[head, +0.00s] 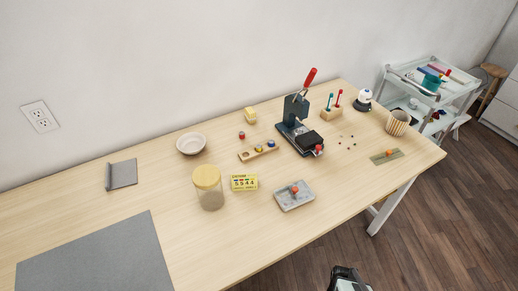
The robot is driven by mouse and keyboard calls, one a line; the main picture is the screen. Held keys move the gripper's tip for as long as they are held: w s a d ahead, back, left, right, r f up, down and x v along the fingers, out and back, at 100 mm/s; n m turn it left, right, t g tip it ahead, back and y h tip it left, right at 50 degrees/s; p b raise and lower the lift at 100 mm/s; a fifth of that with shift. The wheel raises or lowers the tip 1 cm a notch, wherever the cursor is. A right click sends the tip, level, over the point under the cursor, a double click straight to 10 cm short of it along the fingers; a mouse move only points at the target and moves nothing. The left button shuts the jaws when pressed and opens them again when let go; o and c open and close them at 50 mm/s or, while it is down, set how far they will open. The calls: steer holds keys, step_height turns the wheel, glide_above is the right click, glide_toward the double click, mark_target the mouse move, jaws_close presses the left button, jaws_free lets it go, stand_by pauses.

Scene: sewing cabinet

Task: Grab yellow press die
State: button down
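A wooden die rack (248,155) lies near the middle of the table in the head view. A small yellow press die (258,148) appears to sit in it, beside a blue one (270,143); they are too small to make out in detail. A hand press (291,127) with a red lever stands just right of the rack. My gripper (348,283) shows only in part at the bottom edge, in front of the table and well away from the rack. Its fingertips cannot be made out, and I see nothing held.
A small red piece (242,135) and a yellow block (250,115) stand behind the rack. A yellow card (244,182), lidded jar (208,190) and grey tray (294,203) are in front. A bowl (191,144) is left. The table's front edge by my gripper is clear.

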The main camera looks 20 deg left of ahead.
steer(key=c, duration=1.8)
jaws_free()
steer(key=o, duration=1)
steer(key=shift+c, duration=0.2)
